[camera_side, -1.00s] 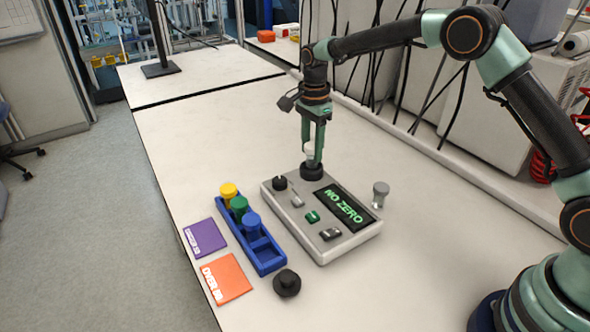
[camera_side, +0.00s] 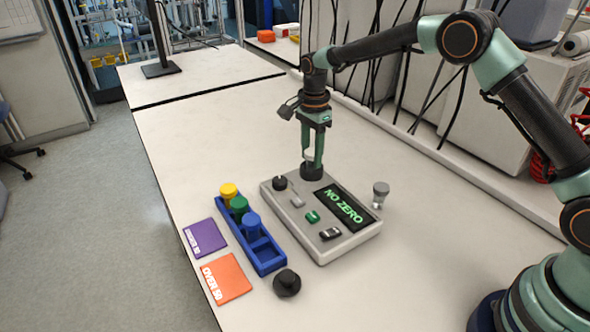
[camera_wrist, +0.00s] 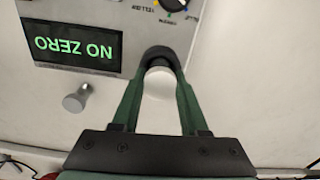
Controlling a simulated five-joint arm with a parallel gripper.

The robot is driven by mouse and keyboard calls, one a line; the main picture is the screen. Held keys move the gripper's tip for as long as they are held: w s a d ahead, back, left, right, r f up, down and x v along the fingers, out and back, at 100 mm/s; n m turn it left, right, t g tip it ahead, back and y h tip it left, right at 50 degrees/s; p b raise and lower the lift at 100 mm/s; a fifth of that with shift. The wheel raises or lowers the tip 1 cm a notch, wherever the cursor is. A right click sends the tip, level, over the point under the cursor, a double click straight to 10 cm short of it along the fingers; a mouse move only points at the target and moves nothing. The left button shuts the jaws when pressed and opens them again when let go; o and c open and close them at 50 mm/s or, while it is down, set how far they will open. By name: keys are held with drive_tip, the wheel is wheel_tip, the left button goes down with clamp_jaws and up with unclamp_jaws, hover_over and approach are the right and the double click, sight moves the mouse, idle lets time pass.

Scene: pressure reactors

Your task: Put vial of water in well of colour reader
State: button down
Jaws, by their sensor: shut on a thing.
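The colour reader (camera_side: 318,249) is a pale grey box whose screen reads "NO ZERO". Its well is a black ring (camera_side: 312,172) at the far corner, and it also shows in the wrist view (camera_wrist: 160,53). My gripper (camera_side: 312,160) is shut on a white-capped vial (camera_side: 309,153), upright at the well. The white cap shows between the green fingers in the wrist view (camera_wrist: 158,82). The vial's lower part is hidden by the ring and fingers, so I cannot tell how deep it sits.
A grey-capped vial (camera_side: 380,194) stands right of the reader. A blue rack (camera_side: 266,262) holds yellow-, green- and blue-capped vials. A black cap (camera_side: 287,283) lies near the rack. Purple (camera_side: 204,237) and orange (camera_side: 226,279) cards lie at the table's left edge.

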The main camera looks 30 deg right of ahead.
drive_tip(key=shift+f, duration=0.3)
unclamp_jaws()
idle(0.4)
drive_tip(key=shift+r, duration=3.55)
drive_tip(key=shift+r, duration=0.1)
